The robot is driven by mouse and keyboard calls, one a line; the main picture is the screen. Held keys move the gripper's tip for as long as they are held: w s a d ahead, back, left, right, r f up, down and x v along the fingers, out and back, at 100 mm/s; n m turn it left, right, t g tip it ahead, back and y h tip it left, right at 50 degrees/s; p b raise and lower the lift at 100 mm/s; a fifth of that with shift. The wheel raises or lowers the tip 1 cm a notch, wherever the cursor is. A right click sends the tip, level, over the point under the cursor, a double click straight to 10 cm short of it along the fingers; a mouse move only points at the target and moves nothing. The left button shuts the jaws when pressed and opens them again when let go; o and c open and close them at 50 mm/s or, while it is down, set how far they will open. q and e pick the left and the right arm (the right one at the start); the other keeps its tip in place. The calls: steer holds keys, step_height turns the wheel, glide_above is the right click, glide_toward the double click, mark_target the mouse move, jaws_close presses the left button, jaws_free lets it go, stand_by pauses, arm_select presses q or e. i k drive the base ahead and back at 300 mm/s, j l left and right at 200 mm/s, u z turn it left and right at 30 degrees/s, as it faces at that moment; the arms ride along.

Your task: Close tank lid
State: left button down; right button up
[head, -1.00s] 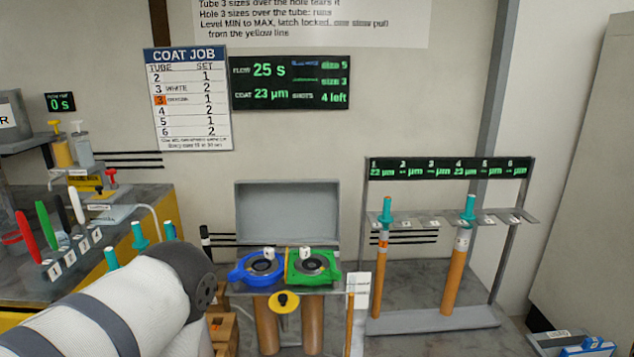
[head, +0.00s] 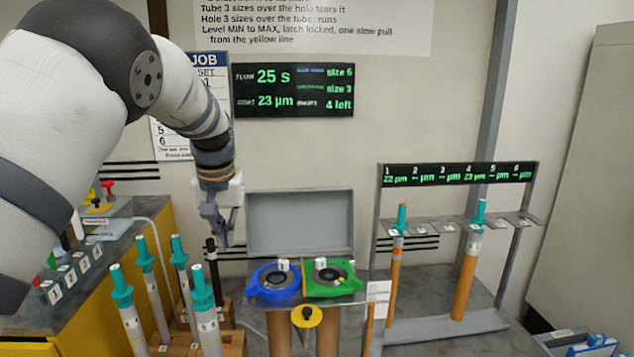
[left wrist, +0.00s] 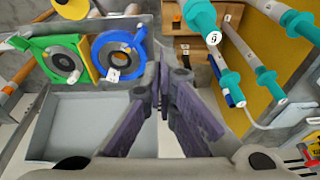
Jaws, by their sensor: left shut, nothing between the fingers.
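The tank lid (head: 300,222) is a grey rectangular panel with a raised rim. It stands open, upright behind the blue ring (head: 275,281) and the green ring (head: 332,279). My left gripper (head: 222,240) points down just left of the lid, apart from it in the head view, and is shut and empty. In the left wrist view the purple fingers (left wrist: 168,72) come together at their tips. The lid (left wrist: 85,125) lies to their left there, with the green ring (left wrist: 60,60) and blue ring (left wrist: 118,52) above it. My right gripper is not in view.
Several tubes with teal handles (head: 122,285) stand front left, near the gripper. A black-topped rod (head: 212,255) stands just below the gripper. A yellow knob (head: 306,316) sits on the tank front. A grey rack (head: 445,325) with two orange tubes stands on the right.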

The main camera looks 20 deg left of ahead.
mark_target(288, 221)
steer(key=i, duration=1.3)
